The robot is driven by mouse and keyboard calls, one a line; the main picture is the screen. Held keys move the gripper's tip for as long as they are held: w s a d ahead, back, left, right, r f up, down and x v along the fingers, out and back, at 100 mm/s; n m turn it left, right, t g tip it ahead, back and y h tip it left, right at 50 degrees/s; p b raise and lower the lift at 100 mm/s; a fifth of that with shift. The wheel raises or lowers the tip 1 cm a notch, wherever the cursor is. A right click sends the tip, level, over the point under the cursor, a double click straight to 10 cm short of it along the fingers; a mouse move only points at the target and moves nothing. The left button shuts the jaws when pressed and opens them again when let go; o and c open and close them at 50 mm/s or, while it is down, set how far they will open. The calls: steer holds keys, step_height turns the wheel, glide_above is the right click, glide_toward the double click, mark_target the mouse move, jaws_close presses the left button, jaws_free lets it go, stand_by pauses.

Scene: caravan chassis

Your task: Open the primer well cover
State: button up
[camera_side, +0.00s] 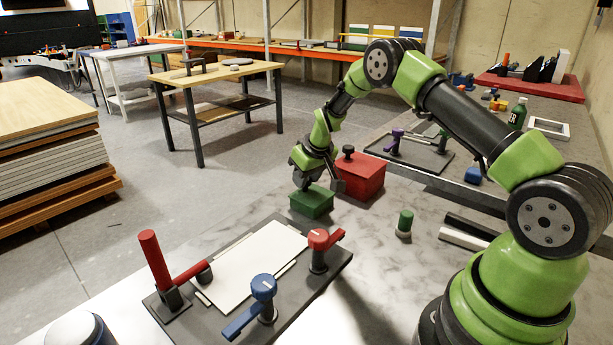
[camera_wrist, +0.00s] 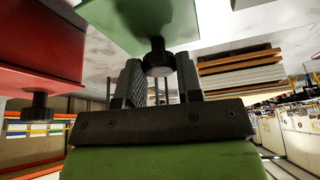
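A green box (camera_side: 311,202) stands on the marbled table, and a red box (camera_side: 361,176) with a black knob (camera_side: 348,150) stands behind it. No label shows which one is the primer well. My gripper (camera_side: 316,180) points down at the green box's top and hides its knob in the side view. In the wrist view, which is upside down, the green box (camera_wrist: 140,22) is at the top. Its black knob (camera_wrist: 158,60) sits between my two fingers (camera_wrist: 159,80). I cannot tell whether they touch it. The red box (camera_wrist: 45,45) is at the left.
A dark board with a white sheet (camera_side: 252,265), a red post (camera_side: 153,258), a blue clamp (camera_side: 262,292) and a red clamp (camera_side: 320,240) lies in front. A green-topped cylinder (camera_side: 404,222) stands at the right. A dark fixture with a purple handle (camera_side: 396,138) stands behind.

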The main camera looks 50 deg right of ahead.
mark_target(313, 194)
jaws_close()
steer(key=shift+s, duration=1.85)
steer(key=o, duration=0.9)
jaws_free()
steer(key=shift+o, duration=0.2)
steer(key=v, duration=1)
steer(key=shift+w, duration=0.1)
